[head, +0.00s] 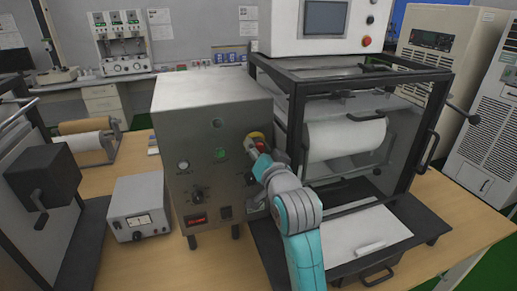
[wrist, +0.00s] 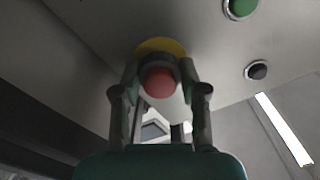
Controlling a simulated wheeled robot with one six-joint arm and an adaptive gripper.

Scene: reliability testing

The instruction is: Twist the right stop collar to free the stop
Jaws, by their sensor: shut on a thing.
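The stop is a red round button (wrist: 160,82) with a yellow collar (wrist: 160,46) behind it, on the grey face of the control cabinet (head: 208,140). In the head view the yellow collar (head: 256,136) shows at the upper right of that face, partly covered by my gripper. My gripper (wrist: 160,72) has one finger on each side of the red button and is shut on it, just in front of the yellow collar. The exact contact of the fingertips is hard to see.
A green button (head: 221,154), a black knob (head: 197,196) and a red-lit switch (head: 196,219) share the cabinet face. A black-framed chamber with a white roll (head: 345,138) stands close on the right. A small white meter box (head: 138,207) stands at the left.

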